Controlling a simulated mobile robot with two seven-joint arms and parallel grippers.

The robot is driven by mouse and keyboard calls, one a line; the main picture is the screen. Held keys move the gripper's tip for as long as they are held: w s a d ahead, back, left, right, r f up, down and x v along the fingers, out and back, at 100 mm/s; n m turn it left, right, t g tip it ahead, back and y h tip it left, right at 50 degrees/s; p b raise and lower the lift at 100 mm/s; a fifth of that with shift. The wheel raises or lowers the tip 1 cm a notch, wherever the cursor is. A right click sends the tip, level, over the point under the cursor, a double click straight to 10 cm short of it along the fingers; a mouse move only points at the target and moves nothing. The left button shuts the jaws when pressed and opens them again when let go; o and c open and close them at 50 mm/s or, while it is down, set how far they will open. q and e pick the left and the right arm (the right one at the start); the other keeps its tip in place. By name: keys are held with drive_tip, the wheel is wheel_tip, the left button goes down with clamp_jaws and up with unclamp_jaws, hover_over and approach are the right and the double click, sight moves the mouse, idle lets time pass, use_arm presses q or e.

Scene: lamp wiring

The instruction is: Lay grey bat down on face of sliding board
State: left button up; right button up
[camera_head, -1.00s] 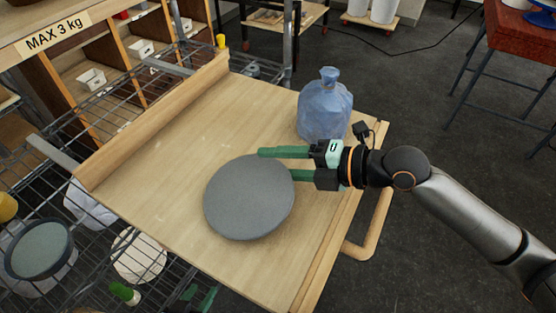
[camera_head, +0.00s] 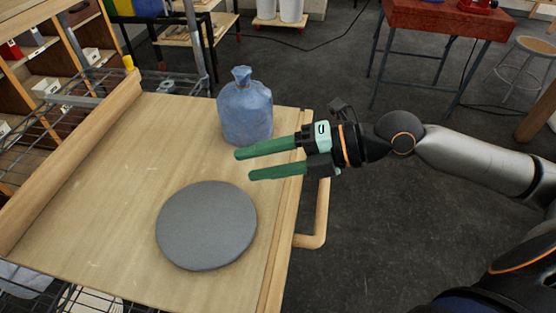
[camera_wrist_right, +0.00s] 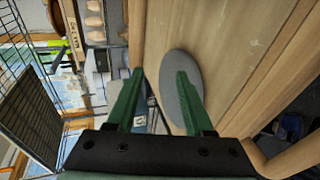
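The grey bat (camera_head: 206,226) is a round flat disc lying on the face of the wooden sliding board (camera_head: 110,190), near the board's front right part. It also shows in the right wrist view (camera_wrist_right: 172,92), partly behind a finger. My right gripper (camera_head: 243,164) is open and empty, with its two green fingers apart. It is above and beyond the bat, clear of it, near the board's right edge. In the right wrist view the fingers (camera_wrist_right: 158,85) have nothing between them that they touch. My left gripper is not in view.
A blue bag-like bottle (camera_head: 246,112) stands at the board's far right corner, close to my right gripper. A wooden handle (camera_head: 316,225) sticks out from the board's right side. Wire shelving (camera_head: 60,130) lies to the left. The board's left and middle are clear.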

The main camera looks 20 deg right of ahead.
drive_tip(key=shift+b+v, duration=0.35)
drive_tip(key=shift+v, duration=0.75)
drive_tip(key=shift+s+d+r, duration=0.15)
drive_tip(key=shift+s+d, duration=0.1)
drive_tip(key=shift+d, duration=0.15)
drive_tip(key=shift+r, duration=0.1)
